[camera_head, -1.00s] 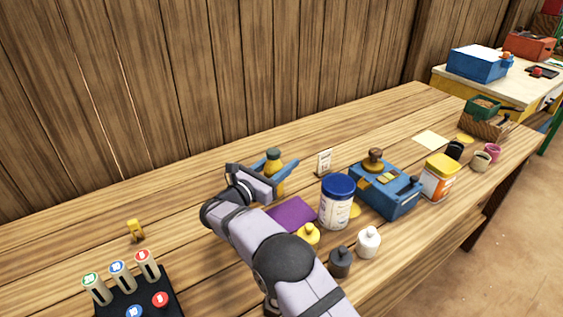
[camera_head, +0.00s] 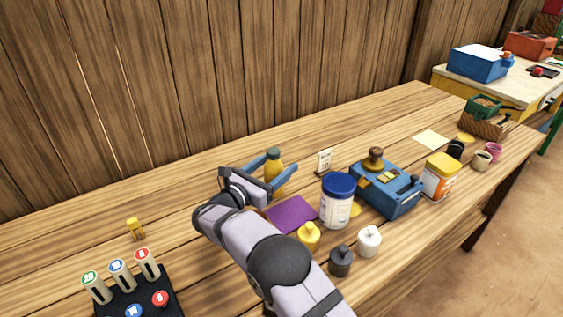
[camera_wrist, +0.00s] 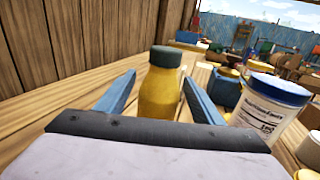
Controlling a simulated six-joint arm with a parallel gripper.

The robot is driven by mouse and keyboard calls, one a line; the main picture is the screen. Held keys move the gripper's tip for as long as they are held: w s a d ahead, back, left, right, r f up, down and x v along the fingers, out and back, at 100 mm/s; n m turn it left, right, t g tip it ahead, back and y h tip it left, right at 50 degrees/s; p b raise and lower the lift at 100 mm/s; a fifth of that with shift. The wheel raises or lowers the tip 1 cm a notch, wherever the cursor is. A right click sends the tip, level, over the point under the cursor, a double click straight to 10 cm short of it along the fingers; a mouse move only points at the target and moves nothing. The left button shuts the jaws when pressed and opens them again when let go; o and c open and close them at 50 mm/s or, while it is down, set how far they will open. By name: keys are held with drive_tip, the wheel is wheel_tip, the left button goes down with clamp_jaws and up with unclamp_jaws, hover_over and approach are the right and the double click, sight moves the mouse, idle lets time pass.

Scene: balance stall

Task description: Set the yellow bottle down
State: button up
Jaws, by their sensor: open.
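The yellow bottle (camera_head: 275,170) with a dark grey cap stands upright on the wooden table, behind the purple mat. My gripper (camera_head: 274,170) is open around it, with one blue finger on each side. In the wrist view the bottle (camera_wrist: 160,92) stands between the two spread fingers (camera_wrist: 160,98), with a gap on both sides. The bottle's base is hidden behind the gripper's body in that view.
A purple mat (camera_head: 291,214) lies just in front of the bottle. A blue-lidded white tub (camera_head: 337,203), a blue balance box (camera_head: 386,190) and a small sign (camera_head: 324,162) stand to the right. Small yellow, dark and white weights are nearer. Table to the left is mostly clear.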

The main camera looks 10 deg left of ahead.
sight(275, 149)
drive_tip(key=shift+o, duration=0.5)
drive_tip(key=shift+s+a+r+b, duration=0.1)
drive_tip(key=shift+s+r+b, duration=0.15)
drive_tip(key=shift+r, duration=1.5)
drive_tip(key=shift+s+a+r+b, duration=0.1)
drive_tip(key=shift+r+b, duration=0.1)
drive_tip(key=shift+r, duration=1.55)
